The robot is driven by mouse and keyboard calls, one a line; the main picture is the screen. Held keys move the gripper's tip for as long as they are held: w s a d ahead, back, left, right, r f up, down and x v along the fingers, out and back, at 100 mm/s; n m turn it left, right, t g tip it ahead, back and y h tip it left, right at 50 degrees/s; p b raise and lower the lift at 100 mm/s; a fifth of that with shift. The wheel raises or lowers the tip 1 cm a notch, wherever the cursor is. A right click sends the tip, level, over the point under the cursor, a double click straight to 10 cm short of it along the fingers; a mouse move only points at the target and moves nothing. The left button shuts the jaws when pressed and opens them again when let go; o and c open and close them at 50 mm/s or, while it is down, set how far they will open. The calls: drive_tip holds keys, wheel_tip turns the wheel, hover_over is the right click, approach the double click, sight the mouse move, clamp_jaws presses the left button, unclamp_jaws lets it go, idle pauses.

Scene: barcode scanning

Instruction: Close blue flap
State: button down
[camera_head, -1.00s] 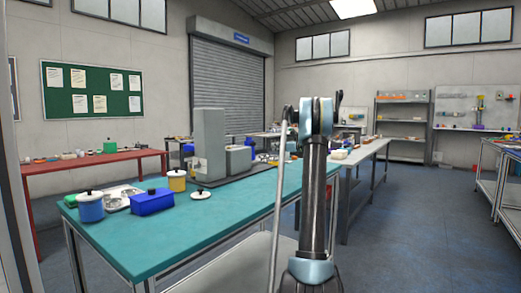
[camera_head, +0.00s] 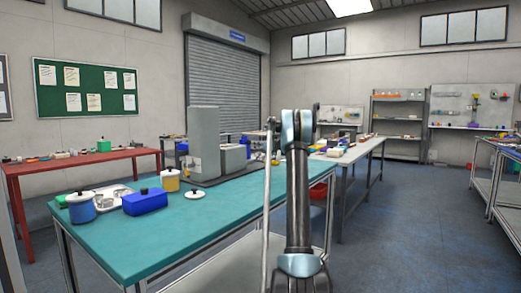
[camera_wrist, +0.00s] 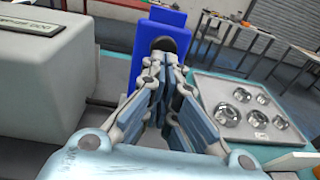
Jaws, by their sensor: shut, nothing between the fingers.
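In the wrist view a bright blue upright piece (camera_wrist: 158,17), which looks like the flap, stands ahead of my gripper (camera_wrist: 165,62). A round black knob (camera_wrist: 163,44) shows in front of its face, just beyond the fingertips. My fingers are shut and empty; whether they touch the knob I cannot tell. In the head view a blue box (camera_head: 145,203) with a small black knob on top sits on the teal table; I cannot tell if it belongs to the flap. My gripper is hidden there behind my upright arm.
A grey machine body (camera_wrist: 42,55) stands close on the left in the wrist view; a tray (camera_wrist: 207,87) of metal parts lies right. In the head view a grey machine (camera_head: 203,140), blue pot (camera_head: 81,209) and yellow pot (camera_head: 169,182) stand on the teal table (camera_head: 185,228).

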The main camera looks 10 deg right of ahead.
drive_tip(key=shift+x, duration=0.85)
drive_tip(key=shift+a, duration=0.15)
